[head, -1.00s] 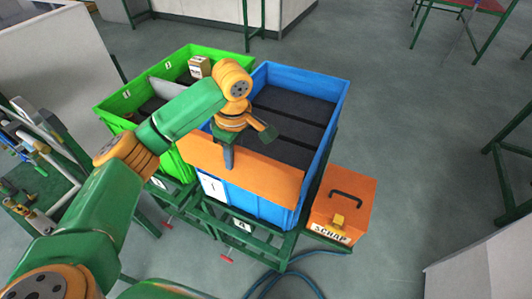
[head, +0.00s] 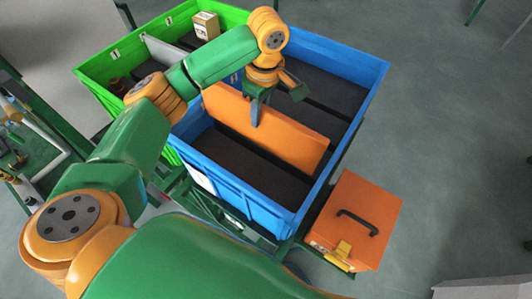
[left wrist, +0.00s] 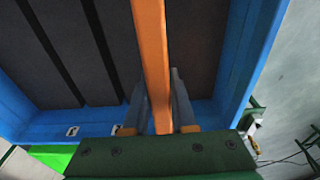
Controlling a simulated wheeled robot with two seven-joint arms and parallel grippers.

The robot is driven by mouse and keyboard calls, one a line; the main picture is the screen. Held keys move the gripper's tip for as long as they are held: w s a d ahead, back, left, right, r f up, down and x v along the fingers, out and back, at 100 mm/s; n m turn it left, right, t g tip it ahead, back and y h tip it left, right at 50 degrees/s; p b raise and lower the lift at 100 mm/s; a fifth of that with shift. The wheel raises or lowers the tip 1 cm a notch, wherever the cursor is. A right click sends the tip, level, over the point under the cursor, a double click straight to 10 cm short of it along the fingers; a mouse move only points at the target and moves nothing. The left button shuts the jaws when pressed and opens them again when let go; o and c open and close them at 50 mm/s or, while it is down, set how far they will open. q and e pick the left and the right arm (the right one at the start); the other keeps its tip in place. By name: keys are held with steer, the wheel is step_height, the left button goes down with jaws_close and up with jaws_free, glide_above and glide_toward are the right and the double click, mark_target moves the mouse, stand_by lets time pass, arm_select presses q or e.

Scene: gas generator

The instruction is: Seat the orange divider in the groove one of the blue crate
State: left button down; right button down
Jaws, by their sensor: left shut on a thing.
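The orange divider (head: 275,132) is a flat upright panel, held across the blue crate (head: 265,215) between its side walls. The crate's dark floor shows in front of and behind it, with dark groove lines across. My left gripper (head: 256,112) is shut on the divider's top edge near the middle. In the left wrist view the divider (left wrist: 150,50) stands edge-on between the two fingers (left wrist: 160,112), and groove lines run beside it on the left. The divider's bottom edge is not clear enough to tell whether it sits in a groove. My right gripper is not seen.
A green crate (head: 98,72) with a grey divider (head: 165,50) and a small cardboard box (head: 206,25) stands left of the blue crate. An orange scrap box (head: 355,220) with a black handle stands close at its right. Open floor lies farther right.

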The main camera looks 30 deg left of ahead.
mark_target(262, 109)
arm_select(q)
steer(key=f, duration=0.3)
steer(key=f+p, duration=0.1)
steer(key=f, duration=0.1)
steer(key=f+p, duration=0.1)
steer(key=f, duration=0.2)
steer(key=shift+s+d+f, duration=0.15)
steer(key=shift+s+f, duration=0.15)
steer(key=shift+f, duration=0.05)
steer(key=shift+w+f, duration=0.2)
steer(key=shift+f, duration=0.1)
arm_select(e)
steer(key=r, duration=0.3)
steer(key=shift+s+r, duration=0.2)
arm_select(q)
steer(key=shift+s+f, duration=0.1)
steer(key=shift+s, duration=0.1)
steer(key=c, duration=0.7)
jaws_free()
steer(key=shift+w, duration=0.1)
steer(key=r, duration=1.2)
steer(key=shift+d+r, duration=0.2)
steer(key=shift+d, duration=0.2)
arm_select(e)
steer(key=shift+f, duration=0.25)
